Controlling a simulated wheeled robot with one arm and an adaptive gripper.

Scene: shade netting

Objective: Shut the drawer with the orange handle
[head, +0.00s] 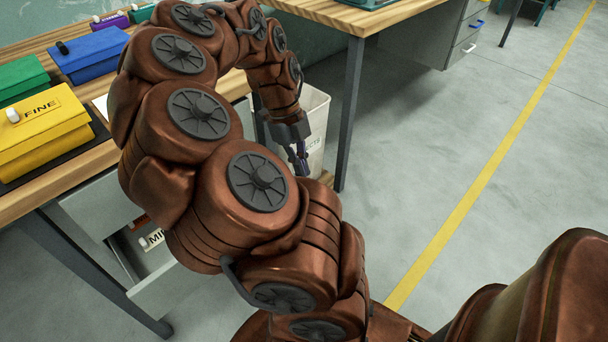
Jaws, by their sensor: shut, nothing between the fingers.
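A grey drawer (172,296) stands pulled out from the cabinet under the left workbench. Part of a white label and a small reddish-brown item show inside it. My arm covers its right part, and I see no orange handle, so I cannot tell its handle colour. My gripper (301,163) is shut and empty, pointing down to the right of the drawer, in front of a white bin. It looks apart from the drawer.
The wooden workbench (75,178) holds yellow (42,130), green (20,80) and blue (90,54) boxes. The white bin (316,125) stands beside it. Floor at right is clear.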

